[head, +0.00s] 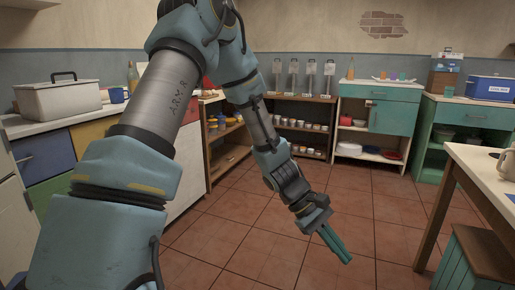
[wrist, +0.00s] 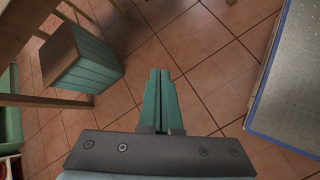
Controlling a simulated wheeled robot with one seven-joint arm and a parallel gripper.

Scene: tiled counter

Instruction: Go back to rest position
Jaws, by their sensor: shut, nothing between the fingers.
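My gripper (head: 336,244) is at the end of my blue arm, which reaches forward and down across the head view. It hangs over the tiled floor (head: 270,240), apart from the furniture. Its two teal fingers lie side by side and are shut, with nothing held. In the wrist view my gripper (wrist: 161,75) points at bare floor tiles.
A table (head: 465,160) stands at the right, with a teal-sided stool (head: 475,255) below it. The stool also shows in the wrist view (wrist: 85,60). Counters line the left, and a teal cabinet (head: 390,117) and shelves (head: 300,125) stand at the back. The middle floor is clear.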

